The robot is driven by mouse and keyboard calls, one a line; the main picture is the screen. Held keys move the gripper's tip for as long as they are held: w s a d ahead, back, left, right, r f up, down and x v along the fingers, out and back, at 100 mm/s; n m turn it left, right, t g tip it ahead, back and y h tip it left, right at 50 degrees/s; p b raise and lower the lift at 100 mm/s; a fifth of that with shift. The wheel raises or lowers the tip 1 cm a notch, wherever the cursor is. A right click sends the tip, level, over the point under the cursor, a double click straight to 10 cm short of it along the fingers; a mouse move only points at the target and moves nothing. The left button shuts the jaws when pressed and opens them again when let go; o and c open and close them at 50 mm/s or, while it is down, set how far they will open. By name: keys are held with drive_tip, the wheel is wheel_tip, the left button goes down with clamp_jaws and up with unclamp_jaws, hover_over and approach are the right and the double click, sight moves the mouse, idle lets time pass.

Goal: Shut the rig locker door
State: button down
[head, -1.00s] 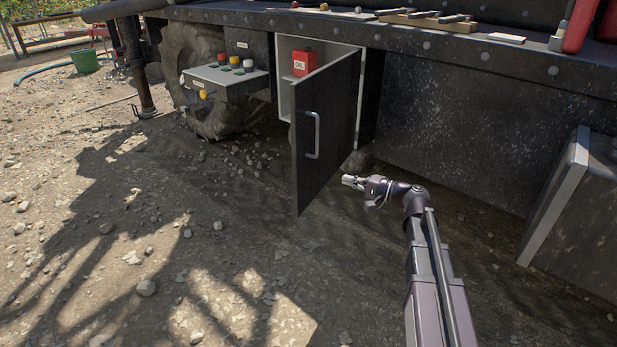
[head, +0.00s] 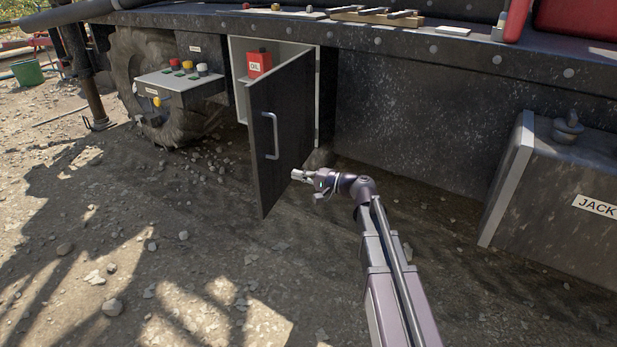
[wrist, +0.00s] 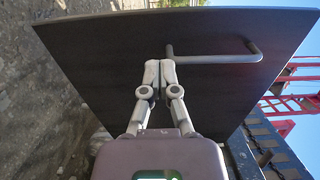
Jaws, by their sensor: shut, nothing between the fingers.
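The rig locker door (head: 291,125) is dark with a pale bar handle (head: 270,136) on its face. It stands wide open, swung out from the locker (head: 239,88), whose left part and inside show. My gripper (head: 298,174) is shut and empty, low by the door's lower right part in the head view. In the wrist view the closed fingertips (wrist: 160,66) lie in front of the door face (wrist: 105,65), beside one end of the handle (wrist: 225,57). I cannot tell whether they touch the door.
A jack box (head: 560,180) stands at the right. Stony ground in front is mostly open.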

sight(260, 167)
drive_tip(key=x, duration=1)
